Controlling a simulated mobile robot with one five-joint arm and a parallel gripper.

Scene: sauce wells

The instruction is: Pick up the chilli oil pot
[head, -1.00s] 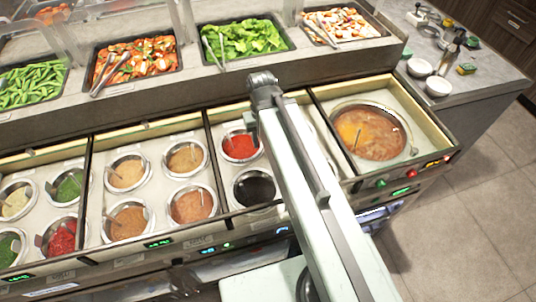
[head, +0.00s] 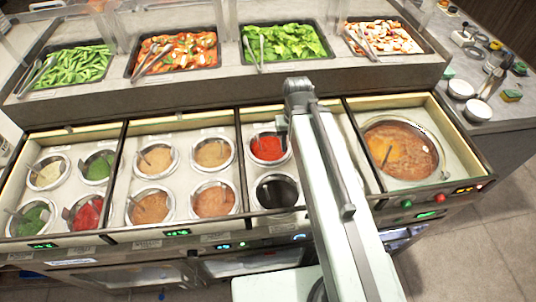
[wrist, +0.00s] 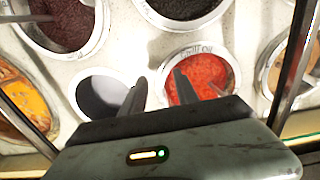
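The chilli oil pot (head: 268,148) is a round metal pot of bright red sauce in the back row of the counter wells, just left of my arm. In the wrist view, the chilli oil pot (wrist: 208,78) lies beyond my fingers, with a label reading "Chilli oil" by its rim. My gripper (wrist: 160,82) is open and empty, its two dark fingers apart. The right finger overlaps the pot's left part in the picture; the left finger overlaps a grey, empty-looking round well (wrist: 100,92). In the head view the fingertips are hidden.
A pot of black sauce (head: 277,191) sits in front of the chilli oil. Several other sauce pots (head: 212,152) stand to the left, including another red one (head: 86,212). A large soup pot (head: 400,150) is right of my arm. Food trays (head: 285,42) line the raised back shelf.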

